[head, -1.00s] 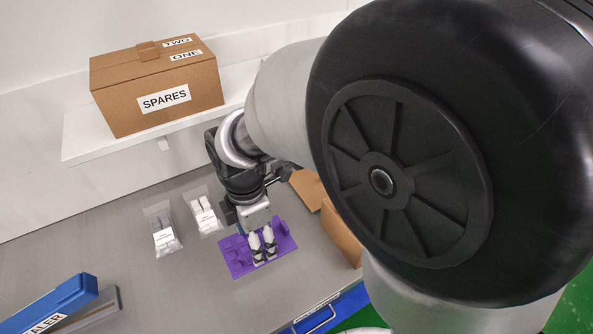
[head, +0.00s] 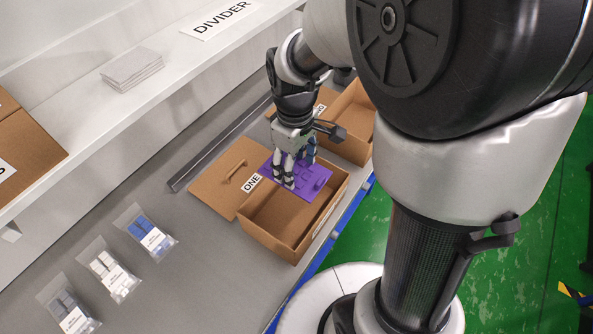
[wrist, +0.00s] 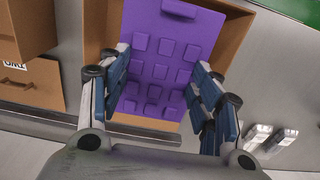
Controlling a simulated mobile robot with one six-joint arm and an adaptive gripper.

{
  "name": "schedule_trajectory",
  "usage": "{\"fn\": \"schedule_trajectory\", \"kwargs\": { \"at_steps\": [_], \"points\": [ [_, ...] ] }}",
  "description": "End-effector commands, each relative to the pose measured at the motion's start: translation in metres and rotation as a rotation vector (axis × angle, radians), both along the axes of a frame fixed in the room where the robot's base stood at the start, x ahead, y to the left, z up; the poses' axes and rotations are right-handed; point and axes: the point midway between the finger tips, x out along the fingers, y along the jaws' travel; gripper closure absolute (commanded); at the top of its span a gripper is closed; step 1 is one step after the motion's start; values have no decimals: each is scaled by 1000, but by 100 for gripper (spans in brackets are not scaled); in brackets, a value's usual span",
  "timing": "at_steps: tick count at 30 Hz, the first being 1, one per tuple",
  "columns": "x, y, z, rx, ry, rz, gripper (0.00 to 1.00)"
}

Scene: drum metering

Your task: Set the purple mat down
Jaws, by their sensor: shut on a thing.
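The purple mat (head: 312,183) is a flat sheet with raised pads and a handle-like bar. My gripper (head: 293,165) is shut on it, with fingers at either side in the wrist view (wrist: 160,85). The mat (wrist: 170,40) is over the back part of an open cardboard box (head: 278,232), whose near part is open and looks empty. I cannot tell how far the mat is above the box or whether it touches the rim. My fingers hide part of the mat.
A cardboard lid (head: 220,185) lies flat left of the box, near a label reading ONE (head: 252,183). A second open box (head: 352,125) stands just behind. Several bags (head: 110,275) lie on the grey bench at left. A shelf (head: 150,70) runs above the bench.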

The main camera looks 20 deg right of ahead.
Motion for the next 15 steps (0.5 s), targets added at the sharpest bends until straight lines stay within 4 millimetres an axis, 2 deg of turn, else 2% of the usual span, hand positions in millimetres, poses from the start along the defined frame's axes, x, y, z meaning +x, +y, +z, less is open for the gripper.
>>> {"fn": "schedule_trajectory", "kwargs": {
  "at_steps": [15],
  "points": [
    [-2,0,-131,0,6,-6,69]
  ]
}}
